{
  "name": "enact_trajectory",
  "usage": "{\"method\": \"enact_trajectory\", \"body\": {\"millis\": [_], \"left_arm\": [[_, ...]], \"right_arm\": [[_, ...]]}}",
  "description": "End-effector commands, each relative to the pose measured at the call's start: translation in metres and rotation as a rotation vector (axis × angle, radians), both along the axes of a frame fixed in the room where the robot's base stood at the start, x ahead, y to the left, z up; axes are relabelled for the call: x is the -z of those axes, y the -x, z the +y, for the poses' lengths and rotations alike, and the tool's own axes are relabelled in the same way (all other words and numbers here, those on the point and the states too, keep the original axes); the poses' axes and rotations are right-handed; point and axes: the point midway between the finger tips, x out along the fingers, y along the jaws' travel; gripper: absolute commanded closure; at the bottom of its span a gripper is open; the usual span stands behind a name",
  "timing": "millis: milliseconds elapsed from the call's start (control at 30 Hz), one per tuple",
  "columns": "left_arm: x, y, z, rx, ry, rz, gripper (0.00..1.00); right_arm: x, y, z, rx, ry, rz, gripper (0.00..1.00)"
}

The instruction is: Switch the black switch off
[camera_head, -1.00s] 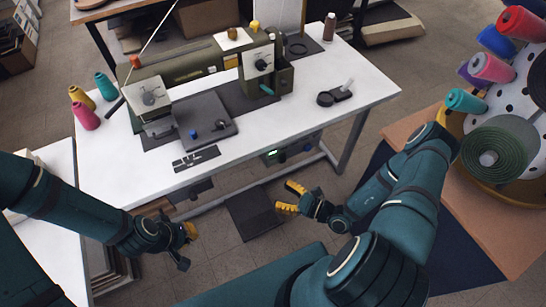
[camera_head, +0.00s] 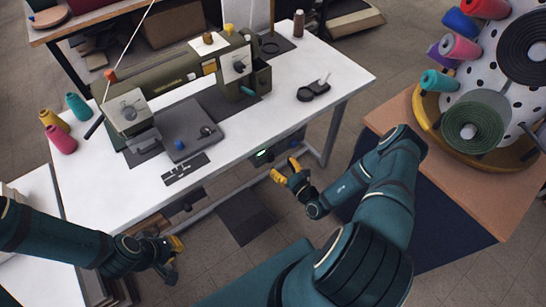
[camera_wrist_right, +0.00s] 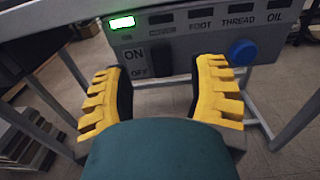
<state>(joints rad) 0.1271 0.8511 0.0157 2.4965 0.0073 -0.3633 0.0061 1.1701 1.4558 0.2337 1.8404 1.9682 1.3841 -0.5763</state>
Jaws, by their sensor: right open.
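A green lamp (camera_wrist_right: 122,22) is lit at the panel's upper left. I cannot tell which way the switch is tipped. My right gripper (camera_wrist_right: 162,72) is open and empty, its yellow fingers on either side of the switch and apart from it. In the head view my right gripper (camera_head: 286,172) is just in front of the panel. My left gripper (camera_head: 174,258) is below the table's front left; its jaw gap is unclear.
A blue knob (camera_wrist_right: 243,52) sits right of the switch. The white table (camera_head: 95,185) carries a sewing machine (camera_head: 170,75) and thread cones. Metal table legs (camera_wrist_right: 75,68) flank the panel. A wooden table with a thread rack (camera_head: 455,145) stands at the right.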

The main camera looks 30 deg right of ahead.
Motion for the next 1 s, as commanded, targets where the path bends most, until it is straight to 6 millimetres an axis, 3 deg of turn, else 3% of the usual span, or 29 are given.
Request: {"method": "enact_trajectory", "body": {"millis": [100, 300, 767, 900, 933, 1000], "left_arm": [[0.003, 0.001, 0.000, 0.002, 0.000, 0.002, 1.00], [0.005, 0.002, 0.000, 0.003, 0.000, 0.004, 1.00], [0.006, 0.002, 0.000, 0.004, 0.001, 0.005, 1.00], [0.006, 0.002, 0.000, 0.003, 0.001, 0.005, 1.00], [0.006, 0.002, 0.000, 0.003, 0.001, 0.005, 1.00], [0.006, 0.002, 0.000, 0.003, 0.001, 0.005, 1.00]], "right_arm": [[0.000, -0.023, 0.002, -0.002, 0.000, -0.002, 0.43], [0.000, -0.048, 0.004, -0.002, 0.000, -0.001, 0.43], [0.000, -0.057, 0.005, -0.001, -0.001, 0.001, 0.44], [0.000, -0.057, 0.005, -0.001, -0.001, 0.000, 0.93], [0.000, -0.057, 0.005, -0.001, -0.001, 0.000, 1.00], [0.000, -0.057, 0.005, -0.001, -0.001, 0.000, 1.00]]}}
